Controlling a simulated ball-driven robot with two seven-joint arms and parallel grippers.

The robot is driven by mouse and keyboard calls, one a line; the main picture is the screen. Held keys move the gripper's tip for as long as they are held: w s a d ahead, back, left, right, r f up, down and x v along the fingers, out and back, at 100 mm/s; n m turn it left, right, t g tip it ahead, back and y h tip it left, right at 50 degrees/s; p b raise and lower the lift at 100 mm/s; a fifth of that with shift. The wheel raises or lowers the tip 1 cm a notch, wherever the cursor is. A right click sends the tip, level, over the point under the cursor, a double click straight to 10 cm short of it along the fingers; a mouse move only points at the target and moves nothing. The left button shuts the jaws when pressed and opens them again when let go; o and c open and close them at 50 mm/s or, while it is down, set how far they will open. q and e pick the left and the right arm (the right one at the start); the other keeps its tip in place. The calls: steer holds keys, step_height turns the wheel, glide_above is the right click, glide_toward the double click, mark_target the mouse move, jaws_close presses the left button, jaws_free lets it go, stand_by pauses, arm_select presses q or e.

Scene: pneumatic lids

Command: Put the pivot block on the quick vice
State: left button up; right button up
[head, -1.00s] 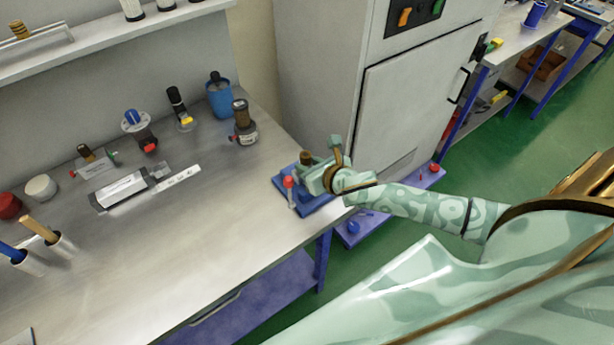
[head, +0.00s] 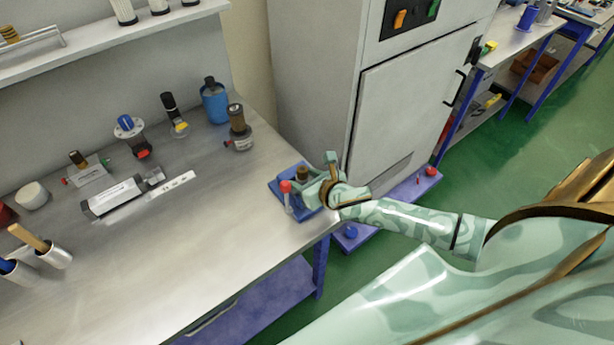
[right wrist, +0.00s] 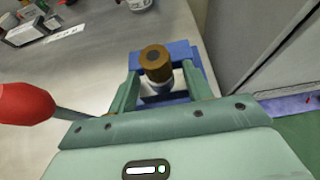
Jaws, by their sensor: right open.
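The quick vice looks to be the blue-based fixture (head: 279,186) with a red-knobbed lever, at the right front corner of the metal bench. A brown-topped cylindrical piece (head: 303,175), likely the pivot block, stands upright on or just above the blue base. It shows in the right wrist view (right wrist: 156,64) with a pale lower part, between my fingers. My right gripper (head: 318,185) is at the vice, its open fingers on both sides of this piece (right wrist: 160,88). The fingers partly hide its lower part, so I cannot tell how it seats. My left gripper is not in view.
The red lever knob (right wrist: 25,103) is close to the left of my right gripper. A brown-topped fitting (head: 238,128) and a blue canister (head: 215,104) stand farther back. A grey cabinet (head: 405,120) is just behind the vice. The bench's front middle is clear.

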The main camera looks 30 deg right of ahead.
steer(key=shift+r, duration=0.25)
steer(key=p+v, duration=0.2)
steer(key=v, duration=1)
steer(key=shift+f, duration=0.15)
stand_by(0.4)
